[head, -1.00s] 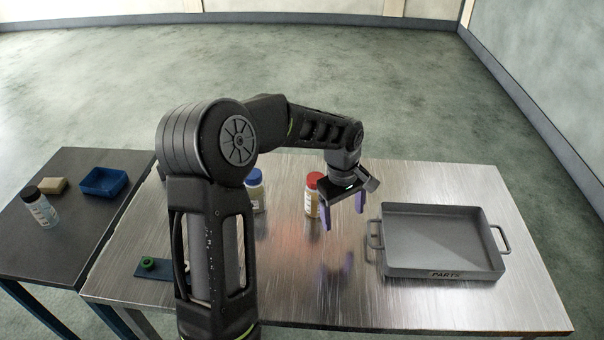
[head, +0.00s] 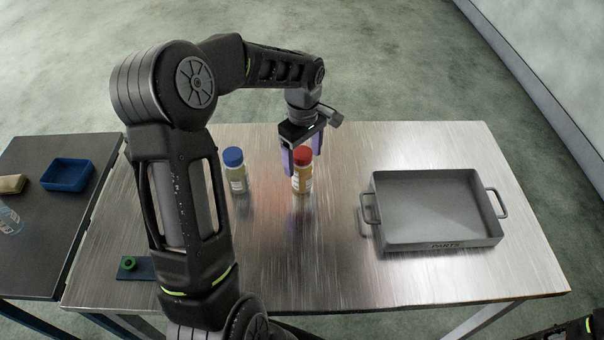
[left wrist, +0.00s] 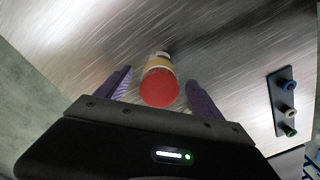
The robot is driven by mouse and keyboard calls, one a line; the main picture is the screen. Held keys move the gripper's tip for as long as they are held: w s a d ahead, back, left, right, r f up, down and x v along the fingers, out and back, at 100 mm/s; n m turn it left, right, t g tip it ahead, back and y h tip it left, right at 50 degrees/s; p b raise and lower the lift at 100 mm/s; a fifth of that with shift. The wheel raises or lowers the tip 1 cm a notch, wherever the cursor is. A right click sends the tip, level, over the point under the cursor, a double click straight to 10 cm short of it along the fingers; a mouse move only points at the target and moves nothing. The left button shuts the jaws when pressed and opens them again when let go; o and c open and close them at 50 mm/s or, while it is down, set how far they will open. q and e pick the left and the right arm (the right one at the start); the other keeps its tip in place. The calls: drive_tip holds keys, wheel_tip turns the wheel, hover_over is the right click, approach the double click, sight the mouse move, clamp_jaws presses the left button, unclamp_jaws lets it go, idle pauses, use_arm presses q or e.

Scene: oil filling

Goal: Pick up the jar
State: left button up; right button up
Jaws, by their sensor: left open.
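A jar with a red lid (head: 302,172) stands upright on the metal table (head: 330,275). Another jar with a blue lid (head: 235,172) stands upright to its left. My left gripper (head: 304,156) is open with its purple fingers pointing down around the top of the red-lidded jar. In the left wrist view, the red lid (left wrist: 160,88) lies between the two open fingers (left wrist: 162,93), with a gap on each side. Part of the jar's body is hidden beneath the lid in that view. My right gripper is not in view.
A grey tray with handles (head: 376,215) stands on the right of the table. A small board with a green ring (head: 130,265) is at the front left. A dark side table (head: 60,225) holds a blue box (head: 67,175). The table's middle front is clear.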

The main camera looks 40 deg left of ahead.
use_arm(q)
drive_tip(key=shift+f, duration=0.35)
drive_tip(key=shift+f, duration=0.1)
drive_tip(key=shift+f+p, duration=0.3)
drive_tip(key=shift+f, duration=0.05)
wheel_tip(320, 180, down, 4)
drive_tip(key=shift+a+r+p, duration=0.1)
drive_tip(key=shift+r+p, duration=0.1)
drive_tip(key=shift+p, duration=0.4)
drive_tip(key=shift+f, duration=0.35)
drive_tip(key=c, duration=1.6)
